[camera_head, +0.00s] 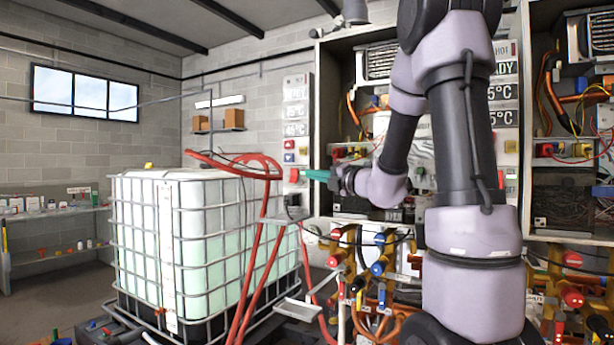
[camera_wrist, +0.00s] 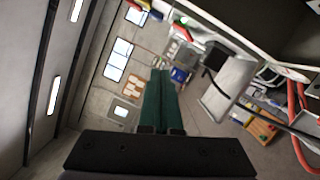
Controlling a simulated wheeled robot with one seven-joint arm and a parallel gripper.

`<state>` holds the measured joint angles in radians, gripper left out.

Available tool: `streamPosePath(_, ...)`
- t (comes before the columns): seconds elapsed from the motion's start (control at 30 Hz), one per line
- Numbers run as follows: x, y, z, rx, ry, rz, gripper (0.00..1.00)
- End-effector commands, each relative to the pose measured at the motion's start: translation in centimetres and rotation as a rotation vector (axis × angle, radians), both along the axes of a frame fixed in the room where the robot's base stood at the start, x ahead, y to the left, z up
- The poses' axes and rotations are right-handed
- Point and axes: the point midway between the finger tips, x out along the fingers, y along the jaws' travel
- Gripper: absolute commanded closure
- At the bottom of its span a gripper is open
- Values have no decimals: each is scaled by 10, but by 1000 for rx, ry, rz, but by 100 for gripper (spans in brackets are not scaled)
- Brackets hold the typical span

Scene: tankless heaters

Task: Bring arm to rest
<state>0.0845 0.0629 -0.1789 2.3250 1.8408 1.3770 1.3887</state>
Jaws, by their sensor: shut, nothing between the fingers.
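My arm fills the right-centre of the head view, bent in front of the open heater panels. My gripper (camera_head: 306,173) points left at the end of the arm, its teal fingers in front of the narrow panel with buttons. In the wrist view my gripper (camera_wrist: 161,75) shows as two long green fingers lying side by side. The fingers are shut and hold nothing. Part of the heater cabinet is hidden behind my arm.
A white caged tank (camera_head: 190,250) stands left of my gripper, with red hoses (camera_head: 262,240) looping over its near side. Open heater cabinets (camera_head: 545,120) and pipes with valves (camera_head: 360,265) stand close behind my arm. Shelves (camera_head: 60,230) line the far left wall.

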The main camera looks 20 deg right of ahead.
Motion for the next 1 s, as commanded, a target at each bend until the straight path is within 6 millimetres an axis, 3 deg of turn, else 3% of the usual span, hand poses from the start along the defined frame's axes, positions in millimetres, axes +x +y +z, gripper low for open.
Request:
streamPosePath(0.43, -1, 0, 0, -3, -1, 2, 100)
streamPosePath(0.57, -16, 17, 5, -111, -39, 56, 100)
streamPosePath(0.67, -50, 49, 7, -350, -132, 174, 100)
streamPosePath(0.8, -123, 92, -4, -861, -382, 415, 100)
streamPosePath(0.9, -174, 104, -21, -1243, -611, 595, 100)
streamPosePath(1.0, -217, 98, -40, -1619, -865, 776, 100)
